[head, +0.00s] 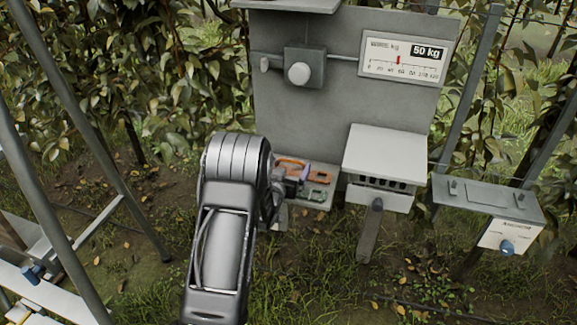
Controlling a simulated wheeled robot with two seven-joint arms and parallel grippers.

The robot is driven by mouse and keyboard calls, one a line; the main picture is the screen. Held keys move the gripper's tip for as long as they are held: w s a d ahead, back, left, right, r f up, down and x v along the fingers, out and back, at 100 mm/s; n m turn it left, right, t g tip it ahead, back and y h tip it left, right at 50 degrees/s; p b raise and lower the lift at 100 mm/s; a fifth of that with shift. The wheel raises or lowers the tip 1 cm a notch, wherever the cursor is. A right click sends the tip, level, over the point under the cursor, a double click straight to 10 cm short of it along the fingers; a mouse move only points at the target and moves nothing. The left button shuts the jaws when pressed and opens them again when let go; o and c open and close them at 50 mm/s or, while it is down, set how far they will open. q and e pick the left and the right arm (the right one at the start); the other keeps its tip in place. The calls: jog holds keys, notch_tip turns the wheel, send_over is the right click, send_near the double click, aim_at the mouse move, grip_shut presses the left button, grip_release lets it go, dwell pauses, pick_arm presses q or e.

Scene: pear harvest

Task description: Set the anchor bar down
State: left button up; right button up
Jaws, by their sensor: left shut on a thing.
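My left arm comes up from the bottom, left of centre, and its dark grey wrist covers much of the gripper. My left gripper (283,192) is at the left end of a small grey tray (316,201). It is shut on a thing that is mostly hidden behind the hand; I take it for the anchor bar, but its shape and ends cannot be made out. I cannot tell whether it touches the tray. An orange piece (291,164) and a green-and-orange piece (320,178) lie on the tray. My right gripper is not in view.
A grey panel (305,110) stands behind the tray, with a 50 kg gauge (407,57) and a white knob (299,73). A white slotted box (385,158) stands right of the tray. A grey box (487,198) with a blue knob (507,247) is further right. Ladder-like legs (88,130) stand left.

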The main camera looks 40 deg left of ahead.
pick_arm(q)
jog(key=shift+f, duration=0.15)
jog(key=o, duration=1.1)
jog(key=shift+s, duration=0.1)
jog(key=b+v, duration=0.2)
jog(key=v, duration=1)
jog(key=shift+d, duration=0.1)
